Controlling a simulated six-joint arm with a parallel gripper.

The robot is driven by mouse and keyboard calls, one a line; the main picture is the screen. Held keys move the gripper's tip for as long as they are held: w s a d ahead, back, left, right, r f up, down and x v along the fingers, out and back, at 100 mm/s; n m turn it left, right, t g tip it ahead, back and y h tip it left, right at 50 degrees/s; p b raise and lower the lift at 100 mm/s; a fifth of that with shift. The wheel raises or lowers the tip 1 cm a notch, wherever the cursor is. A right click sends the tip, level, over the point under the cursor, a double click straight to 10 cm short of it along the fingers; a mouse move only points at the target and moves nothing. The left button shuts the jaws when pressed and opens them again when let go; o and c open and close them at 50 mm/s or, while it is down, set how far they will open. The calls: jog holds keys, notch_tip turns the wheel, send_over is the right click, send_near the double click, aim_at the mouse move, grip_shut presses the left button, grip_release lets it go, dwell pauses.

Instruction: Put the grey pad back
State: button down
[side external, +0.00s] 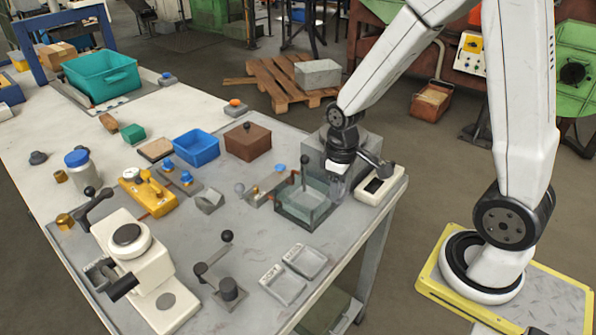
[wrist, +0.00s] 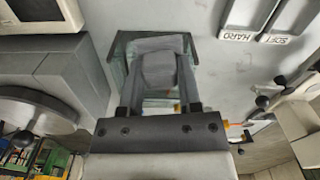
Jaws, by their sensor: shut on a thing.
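My gripper (wrist: 158,78) is shut on a grey pad (wrist: 158,66), which shows between its two fingers in the wrist view. In the side view my gripper (side external: 337,188) points down at the right end of a clear-walled tank (side external: 292,212). The pad is hard to make out there. In the wrist view the tank's rim (wrist: 119,50) shows around and behind the fingers and the pad. I cannot tell how far the pad is below the rim.
Two shallow trays (side external: 284,287) marked SOFT and HARD lie in front of the tank. A cream box (side external: 381,186) stands close on the right, and a grey block-shaped machine (side external: 368,150) behind. A lever on a post (side external: 228,290) and a blue bin (side external: 196,148) stand to the left.

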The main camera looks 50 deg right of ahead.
jog(key=s+a+r+m, duration=0.1)
jog(key=a, duration=0.4)
jog(key=s+a+r+m, duration=0.1)
jog(key=s+a+r, duration=0.1)
jog(key=a, duration=0.4)
jog(key=shift+s+r, duration=0.15)
jog(key=shift+s, duration=0.1)
jog(key=shift+a, duration=0.1)
send_over(265, 240)
jog(key=s, duration=0.1)
notch_tip(265, 240, down, 9)
jog(key=shift+s+r, duration=0.1)
jog(key=shift+r, duration=0.1)
jog(key=shift+w+f, duration=0.35)
jog(key=shift+w, duration=0.05)
jog(key=shift+w+f, duration=0.25)
jog(key=shift+f, duration=1.6)
